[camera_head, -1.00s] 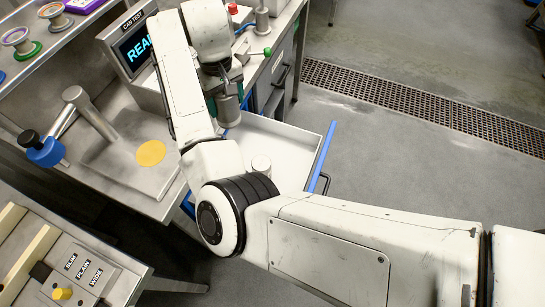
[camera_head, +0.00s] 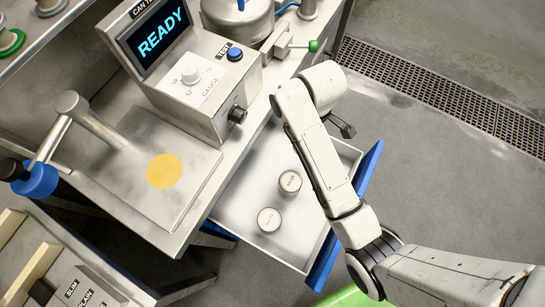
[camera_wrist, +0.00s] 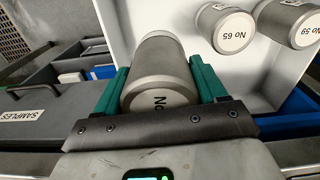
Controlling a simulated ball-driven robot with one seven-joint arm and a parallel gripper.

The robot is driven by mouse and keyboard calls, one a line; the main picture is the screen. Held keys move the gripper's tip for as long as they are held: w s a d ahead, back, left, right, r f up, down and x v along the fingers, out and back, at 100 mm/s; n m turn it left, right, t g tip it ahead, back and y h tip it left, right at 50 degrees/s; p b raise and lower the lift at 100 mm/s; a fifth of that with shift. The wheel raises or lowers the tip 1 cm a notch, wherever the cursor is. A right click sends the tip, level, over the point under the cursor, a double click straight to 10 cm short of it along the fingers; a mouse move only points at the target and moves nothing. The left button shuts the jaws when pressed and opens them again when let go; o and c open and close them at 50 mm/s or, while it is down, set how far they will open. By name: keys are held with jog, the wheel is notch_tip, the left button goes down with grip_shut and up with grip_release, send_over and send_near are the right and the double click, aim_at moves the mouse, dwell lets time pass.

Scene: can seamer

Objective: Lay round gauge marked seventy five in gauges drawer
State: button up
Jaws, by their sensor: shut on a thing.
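In the wrist view my gripper (camera_wrist: 160,66) has its teal fingers shut on a grey metal cylinder, a round gauge (camera_wrist: 160,77). Its end label reads "No"; the number is hidden by the gripper. The held gauge overlaps the left part of the open white drawer (camera_wrist: 265,72); its height above the floor is unclear. The head view shows the drawer (camera_head: 240,197) with two gauges (camera_head: 290,181) (camera_head: 269,220); my arm hides my gripper there.
A dark drawer labelled SAMPLES (camera_wrist: 40,117) lies left in the wrist view. The can tester (camera_head: 195,85) with its READY screen stands on the bench above the open drawer. A blue front edge (camera_head: 345,215) bounds the drawer. Bare drawer floor shows left of the two gauges.

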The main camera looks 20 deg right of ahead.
jog(key=shift+s+a+f+n, duration=0.4)
jog(key=shift+s+a+f, duration=0.1)
jog(key=shift+s+f, duration=0.2)
notch_tip(320, 180, down, 10)
jog(key=shift+a+b, duration=0.1)
jog(key=shift+b, duration=0.3)
jog(key=shift+f, duration=0.1)
jog(key=o, duration=1)
notch_tip(320, 180, up, 12)
jog(key=shift+r+p, duration=0.15)
jog(key=shift+p, duration=0.35)
